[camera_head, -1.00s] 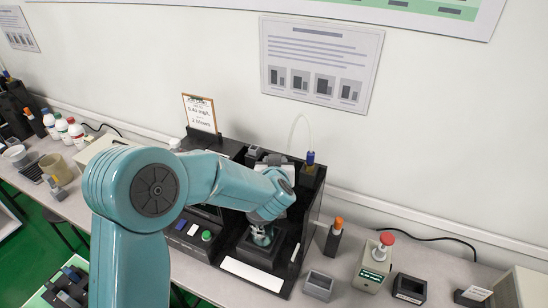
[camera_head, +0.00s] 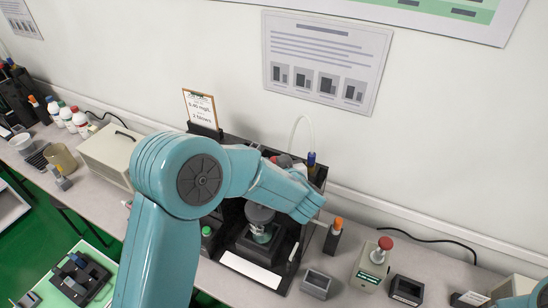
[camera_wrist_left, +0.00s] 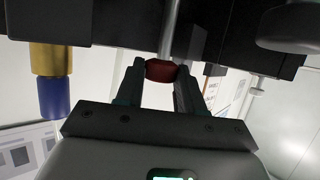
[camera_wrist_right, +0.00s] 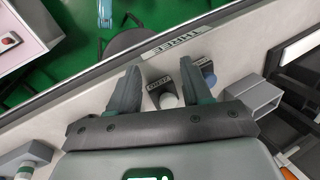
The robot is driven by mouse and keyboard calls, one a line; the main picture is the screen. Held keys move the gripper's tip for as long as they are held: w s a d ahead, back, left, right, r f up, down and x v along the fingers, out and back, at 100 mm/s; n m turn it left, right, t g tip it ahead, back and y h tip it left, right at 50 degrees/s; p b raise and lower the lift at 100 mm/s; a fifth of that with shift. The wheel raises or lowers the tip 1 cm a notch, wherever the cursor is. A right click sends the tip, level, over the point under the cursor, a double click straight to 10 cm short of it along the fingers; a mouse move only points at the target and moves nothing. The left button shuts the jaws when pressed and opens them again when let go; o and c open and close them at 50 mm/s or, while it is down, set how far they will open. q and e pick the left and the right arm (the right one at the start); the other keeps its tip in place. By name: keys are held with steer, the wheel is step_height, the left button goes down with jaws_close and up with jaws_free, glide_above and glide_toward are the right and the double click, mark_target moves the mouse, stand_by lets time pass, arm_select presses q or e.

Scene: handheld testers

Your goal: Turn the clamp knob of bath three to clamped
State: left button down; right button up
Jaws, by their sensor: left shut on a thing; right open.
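In the left wrist view my left gripper (camera_wrist_left: 160,73) is shut on a dark red knob (camera_wrist_left: 160,71) at the end of a thin metal rod (camera_wrist_left: 170,30). In the head view my left arm crosses in front of the black bath station (camera_head: 320,180), and its gripper is mostly hidden at the back. A clear vessel with a grey top (camera_head: 261,236) stands in the station. My right gripper (camera_wrist_right: 160,68) is open and empty in its wrist view, above the front edge by a label reading THREE (camera_wrist_right: 175,43). The knob's setting cannot be read.

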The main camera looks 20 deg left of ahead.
arm_select(q)
steer(key=shift+w+r+n+y, duration=0.1)
steer(key=shift+r+n+y, duration=0.2)
steer(key=shift+y, duration=0.1)
arm_select(e)
steer(key=shift+w+r, duration=0.25)
steer(key=shift+r, duration=0.05)
arm_select(q)
steer(key=shift+f+p, duration=0.1)
steer(key=shift+p, duration=0.2)
arm_select(e)
steer(key=shift+s, duration=0.15)
arm_select(q)
steer(key=c, duration=1)
jaws_free()
steer(key=o, duration=0.3)
steer(key=shift+f+g, duration=0.1)
steer(key=shift+g, duration=0.2)
arm_select(e)
steer(key=shift+s+d, duration=0.1)
step_height(320, 180, up, 3)
steer(key=p, duration=0.2)
steer(key=shift+f+p, duration=0.15)
steer(key=shift+p, duration=0.15)
arm_select(q)
steer(key=v, duration=1.6)
steer(key=shift+s+d, duration=0.2)
